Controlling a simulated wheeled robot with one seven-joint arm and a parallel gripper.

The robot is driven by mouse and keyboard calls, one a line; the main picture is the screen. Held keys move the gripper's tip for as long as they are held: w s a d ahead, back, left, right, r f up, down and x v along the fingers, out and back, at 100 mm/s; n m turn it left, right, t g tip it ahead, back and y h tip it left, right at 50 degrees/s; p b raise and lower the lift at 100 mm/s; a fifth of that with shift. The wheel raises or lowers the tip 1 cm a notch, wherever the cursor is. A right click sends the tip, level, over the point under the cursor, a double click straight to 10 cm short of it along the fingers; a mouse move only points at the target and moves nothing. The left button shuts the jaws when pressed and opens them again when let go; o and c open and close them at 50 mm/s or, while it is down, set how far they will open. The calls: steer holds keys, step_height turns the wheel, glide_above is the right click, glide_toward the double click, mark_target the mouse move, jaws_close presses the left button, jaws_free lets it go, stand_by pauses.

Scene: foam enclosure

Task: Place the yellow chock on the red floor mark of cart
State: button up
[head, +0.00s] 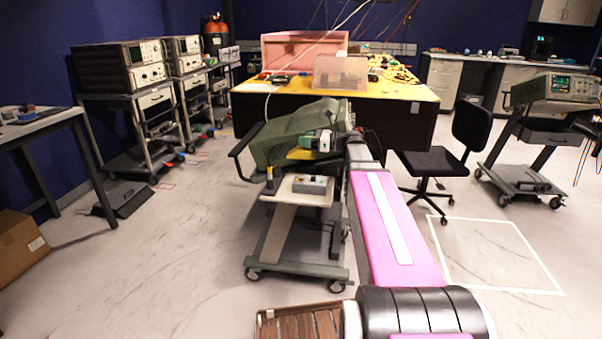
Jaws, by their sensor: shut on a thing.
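My gripper (318,145) is at the far end of my pink arm, in front of the green-cased machine on the middle cart. A yellow piece, apparently the yellow chock (299,154), shows at its left side, and the gripper is shut on it. The fingers are small and partly hidden. The left cart (151,98) carries a beige instrument. A small red-outlined floor mark (165,185) lies beside its front wheel. A similar faint mark (203,154) lies by the cart behind it (186,80). I cannot tell which mark the task names.
The middle cart (297,270) stands close under my arm. A black chair (440,160) and a white floor square (495,255) are to the right. A black wedge-shaped thing (122,197) lies near the left cart. Open floor (185,245) spreads at left.

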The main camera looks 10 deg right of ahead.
steer(key=shift+f, duration=4.6)
steer(key=shift+f, duration=0.15)
steer(key=o, duration=1)
